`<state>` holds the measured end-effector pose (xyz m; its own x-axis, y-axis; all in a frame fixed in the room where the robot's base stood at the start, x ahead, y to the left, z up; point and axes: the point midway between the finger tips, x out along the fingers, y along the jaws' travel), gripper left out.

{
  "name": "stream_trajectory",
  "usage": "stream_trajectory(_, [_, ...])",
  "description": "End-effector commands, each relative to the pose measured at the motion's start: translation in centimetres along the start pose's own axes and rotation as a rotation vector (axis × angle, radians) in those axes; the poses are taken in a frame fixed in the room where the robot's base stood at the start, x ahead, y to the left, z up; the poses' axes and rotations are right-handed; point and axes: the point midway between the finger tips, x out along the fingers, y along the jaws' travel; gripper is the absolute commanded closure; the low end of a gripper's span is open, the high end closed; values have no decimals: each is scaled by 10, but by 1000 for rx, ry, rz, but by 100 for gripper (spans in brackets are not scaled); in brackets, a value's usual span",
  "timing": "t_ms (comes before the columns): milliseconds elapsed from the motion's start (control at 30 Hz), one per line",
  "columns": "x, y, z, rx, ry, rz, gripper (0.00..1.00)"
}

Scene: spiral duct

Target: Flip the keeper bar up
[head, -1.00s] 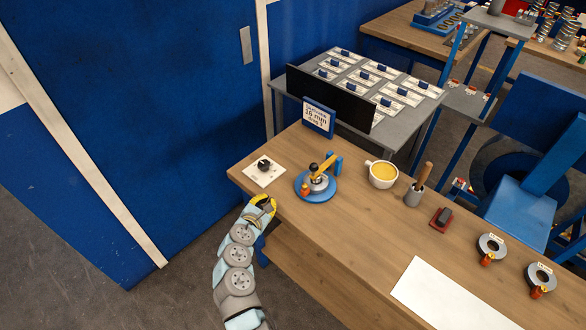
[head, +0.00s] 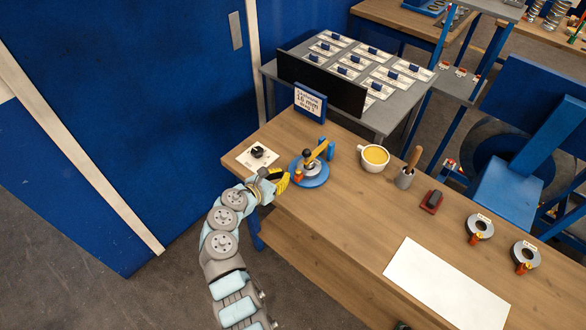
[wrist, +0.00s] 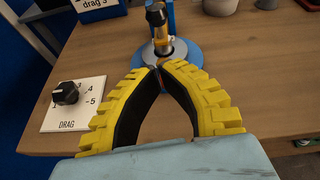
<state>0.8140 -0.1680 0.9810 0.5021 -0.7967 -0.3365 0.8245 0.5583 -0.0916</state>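The blue round fixture (head: 312,180) stands near the table's left end. A yellow bar (head: 322,150), which looks like the keeper bar, lies tilted over its metal centre, with a dark knob beside it and a blue post behind. In the wrist view the bar (wrist: 161,40) shows end-on beyond my fingertips. A small orange-red piece (head: 298,175) sits at the fixture's near left edge. My gripper (head: 284,182) is at the table's front edge, just short of the fixture. In the wrist view its yellow ribbed fingers (wrist: 158,68) meet at the tips, with nothing clearly held.
A drag dial card (head: 257,155) lies left of the fixture, and a sign (head: 310,101) stands behind it. A yellow-filled cup (head: 374,157) and a grey pot (head: 404,178) with a wooden handle stand to the right. A white sheet (head: 446,284) lies farther right.

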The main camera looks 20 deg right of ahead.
Motion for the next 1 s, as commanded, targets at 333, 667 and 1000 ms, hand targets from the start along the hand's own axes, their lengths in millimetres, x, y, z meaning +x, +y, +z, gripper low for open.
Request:
stream_trajectory(333, [36, 0, -1, 1, 1, -2, 100])
stream_trajectory(667, [71, -1, -2, -1, 2, -2, 100])
stream_trajectory(1000, [94, -1, -2, -1, 2, -3, 100])
